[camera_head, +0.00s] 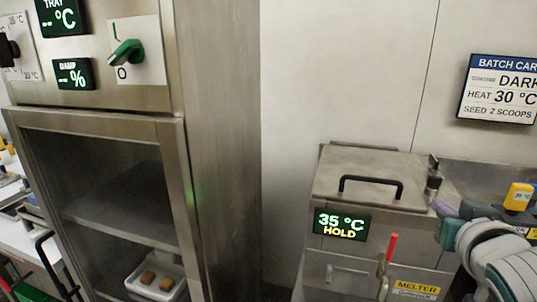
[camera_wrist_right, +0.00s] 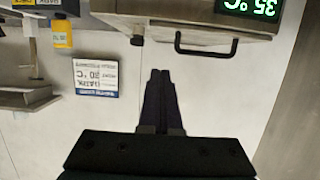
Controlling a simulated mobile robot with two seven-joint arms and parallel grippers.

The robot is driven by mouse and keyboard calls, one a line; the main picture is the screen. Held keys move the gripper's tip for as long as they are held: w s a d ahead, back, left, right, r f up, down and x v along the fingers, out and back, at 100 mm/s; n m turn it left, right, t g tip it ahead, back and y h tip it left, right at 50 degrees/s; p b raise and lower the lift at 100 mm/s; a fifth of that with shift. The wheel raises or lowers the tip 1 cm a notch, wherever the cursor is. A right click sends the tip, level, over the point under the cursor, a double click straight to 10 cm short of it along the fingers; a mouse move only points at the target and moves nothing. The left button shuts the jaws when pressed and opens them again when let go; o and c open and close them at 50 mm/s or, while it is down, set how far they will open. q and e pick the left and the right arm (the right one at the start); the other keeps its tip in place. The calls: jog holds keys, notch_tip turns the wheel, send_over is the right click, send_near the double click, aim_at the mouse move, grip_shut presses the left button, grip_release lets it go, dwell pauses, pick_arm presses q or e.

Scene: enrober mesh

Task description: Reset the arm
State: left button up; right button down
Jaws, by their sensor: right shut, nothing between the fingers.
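My right gripper (camera_wrist_right: 160,76) shows in the right wrist view, its two dark fingers together with nothing between them. In that upside-down view, the fingers point toward the melter's lid handle side, with open space around them and the wall behind. In the head view my right arm (camera_head: 505,262) comes in at the lower right edge, beside the melter (camera_head: 365,180). The fingers are hard to make out there. My left gripper is in neither view.
The melter has a black lid handle (camera_head: 371,181), a red-gripped lever (camera_head: 390,252) and a display reading 35 °C HOLD (camera_head: 341,223). A steel cabinet (camera_head: 185,215) stands left, holding a white tray (camera_head: 133,284) with two brown pieces. A batch card (camera_head: 497,90) hangs on the wall.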

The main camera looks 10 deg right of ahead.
jog(key=s+a+n+g+y+p, duration=0.1)
jog(key=s+a+n+g+y, duration=0.35)
jog(key=s+a, duration=0.7)
jog(key=s+a+n+g+y+p, duration=0.1)
jog(key=s+a+n+g+y, duration=0.3)
jog(key=s+a, duration=0.7)
jog(key=s+d+r+p, duration=0.1)
jog(key=r+p, duration=1.4)
jog(key=p, duration=0.1)
jog(key=s+d+r+p, duration=0.1)
jog(key=d+r+p, duration=0.1)
jog(key=r+p, duration=1.3)
jog(key=shift+r+g+h+p, duration=0.35)
jog(key=shift+r+h+p, duration=0.1)
jog(key=shift+r, duration=0.15)
jog(key=shift+m, duration=0.25)
